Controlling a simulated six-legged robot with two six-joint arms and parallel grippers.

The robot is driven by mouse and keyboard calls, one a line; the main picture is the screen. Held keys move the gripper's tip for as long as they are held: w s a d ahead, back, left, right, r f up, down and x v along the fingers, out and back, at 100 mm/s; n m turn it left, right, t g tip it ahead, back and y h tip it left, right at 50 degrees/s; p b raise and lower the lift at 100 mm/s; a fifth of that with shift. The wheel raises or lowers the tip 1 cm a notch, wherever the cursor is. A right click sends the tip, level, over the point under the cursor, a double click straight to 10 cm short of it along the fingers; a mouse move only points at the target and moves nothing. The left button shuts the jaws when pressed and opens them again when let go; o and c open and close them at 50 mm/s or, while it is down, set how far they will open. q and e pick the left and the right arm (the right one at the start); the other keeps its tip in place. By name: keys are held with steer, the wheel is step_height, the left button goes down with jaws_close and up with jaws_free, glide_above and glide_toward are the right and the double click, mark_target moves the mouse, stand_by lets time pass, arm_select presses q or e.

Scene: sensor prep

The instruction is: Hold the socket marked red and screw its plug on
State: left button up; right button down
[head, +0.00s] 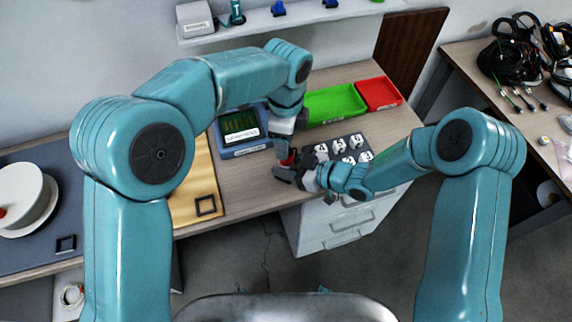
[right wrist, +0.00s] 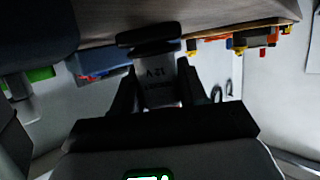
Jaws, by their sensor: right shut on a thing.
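My right gripper (head: 285,172) comes in from the right above the table's front edge. In the right wrist view its two dark fingers (right wrist: 168,92) are shut on a grey part printed "12 V", which I take for the socket (right wrist: 160,75). A dark round piece caps it. In the head view a small red patch (head: 290,157) shows just above the right fingers. My left gripper (head: 283,150) points down right over that spot, close to the right one. Its fingers are too small and covered to tell their opening. I cannot make out the plug or whether it touches the socket.
A dark holder with several white-topped pieces (head: 338,157) stands just right of the grippers. A white drawer cabinet (head: 325,232) stands below.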

arm_select(q)
steer(key=n, duration=0.5)
steer(key=shift+r, duration=0.25)
steer(key=n, duration=0.5)
steer(key=shift+r, duration=0.4)
steer(key=n, duration=0.2)
steer(key=r+n, duration=0.1)
steer(key=n, duration=0.1)
steer(key=shift+n, duration=0.4)
steer(key=shift+w+r+n, duration=0.1)
steer(key=shift+r+n, duration=0.2)
steer(key=shift+r, duration=0.05)
steer(key=shift+d+r, duration=0.15)
steer(key=shift+r, duration=0.05)
steer(key=shift+f, duration=0.15)
steer(key=shift+f, duration=3.9)
